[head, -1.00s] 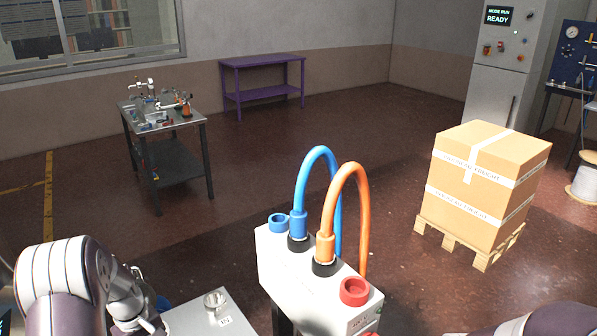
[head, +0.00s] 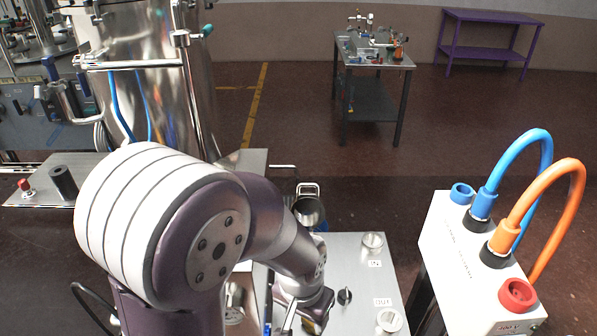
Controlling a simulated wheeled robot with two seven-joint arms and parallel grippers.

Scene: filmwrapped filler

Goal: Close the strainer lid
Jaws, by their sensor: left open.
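My left arm fills the middle of the head view. Its gripper (head: 290,318) points down at the bottom edge, over a grey metal plate (head: 352,275); it is open, and its fingertips are partly hidden or cut off. An open steel cup with a wire-like handle (head: 308,208) shows just behind my wrist and may be the strainer. Its lid cannot be made out clearly. Round steel fittings (head: 373,241) and (head: 390,319) sit on the plate beside small labels, with a black knob (head: 344,296) between them. My right gripper is out of view.
A white box with blue and orange hoses (head: 470,262) stands right of the plate. A tall steel tank (head: 150,75) and pipework stand at the back left. A small tool table (head: 372,60) and a purple bench (head: 487,42) are far off; the floor between is clear.

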